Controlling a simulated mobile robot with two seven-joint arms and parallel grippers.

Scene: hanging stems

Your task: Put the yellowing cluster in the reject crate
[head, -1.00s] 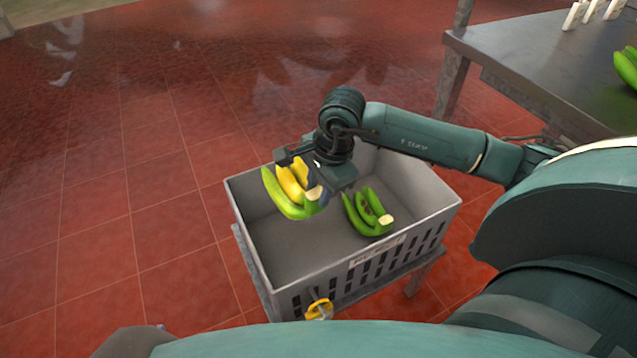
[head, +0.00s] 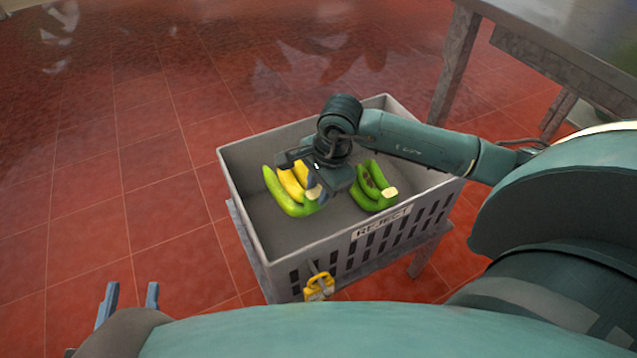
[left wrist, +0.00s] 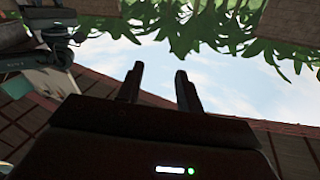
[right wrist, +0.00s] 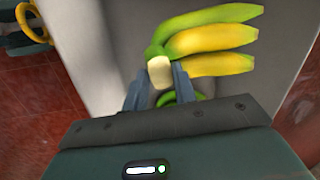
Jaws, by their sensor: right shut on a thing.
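The yellowing cluster (head: 289,192) has green and yellow bananas with a pale cut crown. My right gripper (head: 313,192) is shut on its crown and holds it inside the grey reject crate (head: 271,241), on the left side. In the right wrist view the cluster (right wrist: 215,40) extends past the fingertips (right wrist: 158,88) over the crate floor. I cannot tell whether it touches the floor. My left gripper (head: 128,297) is at the lower left, away from the crate. Its fingers (left wrist: 158,88) stand apart with nothing between them in the left wrist view.
A green cluster with dark spots (head: 374,187) lies in the right part of the crate. A yellow object (head: 319,287) hangs on the crate's front, near the REJECT label (head: 382,222). A grey table (head: 560,35) stands at the upper right. Red tiled floor (head: 110,190) surrounds the crate.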

